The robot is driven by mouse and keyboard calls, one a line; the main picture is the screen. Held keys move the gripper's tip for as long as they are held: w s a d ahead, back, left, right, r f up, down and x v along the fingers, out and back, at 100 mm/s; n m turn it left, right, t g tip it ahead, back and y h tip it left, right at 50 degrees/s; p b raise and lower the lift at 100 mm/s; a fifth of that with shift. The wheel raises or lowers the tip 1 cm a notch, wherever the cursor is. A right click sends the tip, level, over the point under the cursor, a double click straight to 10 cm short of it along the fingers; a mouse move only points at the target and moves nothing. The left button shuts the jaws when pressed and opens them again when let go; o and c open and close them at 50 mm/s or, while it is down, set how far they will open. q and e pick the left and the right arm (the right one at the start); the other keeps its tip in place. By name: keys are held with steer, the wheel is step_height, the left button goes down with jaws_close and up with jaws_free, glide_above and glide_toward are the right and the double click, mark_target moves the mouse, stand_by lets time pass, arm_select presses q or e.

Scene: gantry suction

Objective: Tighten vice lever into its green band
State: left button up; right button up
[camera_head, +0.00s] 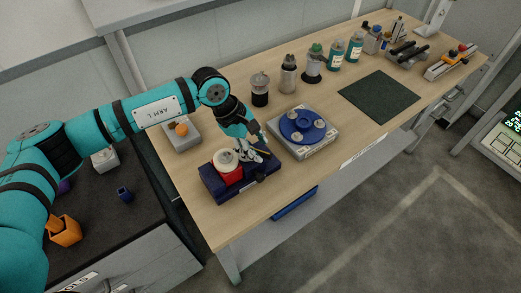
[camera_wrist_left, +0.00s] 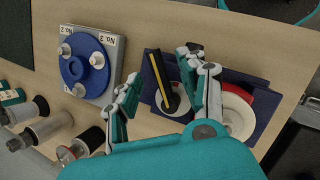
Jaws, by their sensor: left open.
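The vice is a dark blue base (camera_head: 210,184) near the table's front left, with a red block (camera_head: 231,174) and a white round part (camera_head: 225,160) on top. The base also shows in the left wrist view (camera_wrist_left: 262,92). A black lever with a yellow stripe (camera_wrist_left: 160,78) stands out on the base, left of the white disc. My left gripper (camera_head: 257,150) is over the vice's right side. In the left wrist view its fingers (camera_wrist_left: 160,70) are open, one on each side of the lever; contact cannot be told. I cannot make out a green band. My right gripper is not in view.
A grey fixture with a blue round plate (camera_head: 302,127) stands close right of the vice. A grey box with an orange knob (camera_head: 181,129) is behind it. Several jars and bottles (camera_head: 337,54) line the back. A dark mat (camera_head: 379,96) lies bare to the right.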

arm_select(q)
steer(key=v, duration=0.9)
steer(key=shift+s, duration=0.1)
